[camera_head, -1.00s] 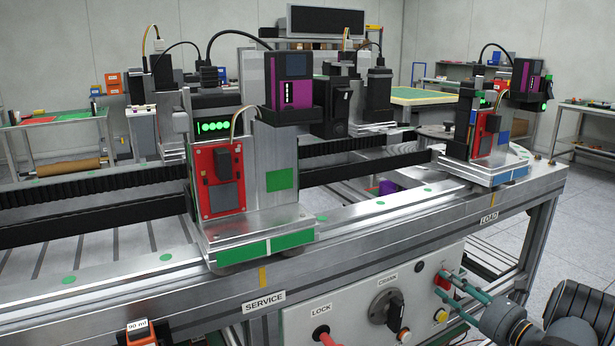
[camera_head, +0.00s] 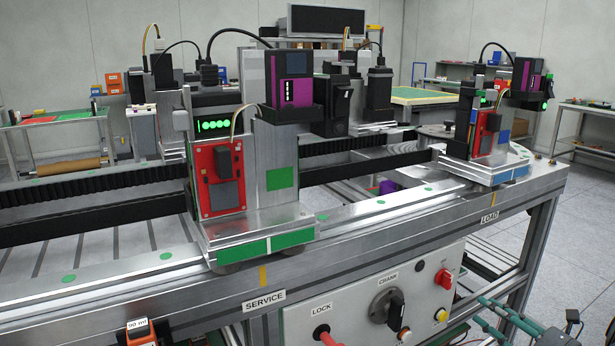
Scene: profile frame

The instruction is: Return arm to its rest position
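My gripper (camera_head: 481,311) is at the lower right edge of the head view, with its teal fingers pointing left. The two fingers are apart and nothing shows between them, so it looks open and empty. It is below and to the right of the red knob (camera_head: 445,279) on the control panel (camera_head: 345,300), clear of it. Most of my arm is outside the picture.
The panel also carries a black crank knob (camera_head: 388,305), a red lock knob (camera_head: 322,333) and a yellow button (camera_head: 441,315). Above it runs the metal rail frame (camera_head: 380,237) with a service carriage (camera_head: 260,225) and a load carriage (camera_head: 487,165).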

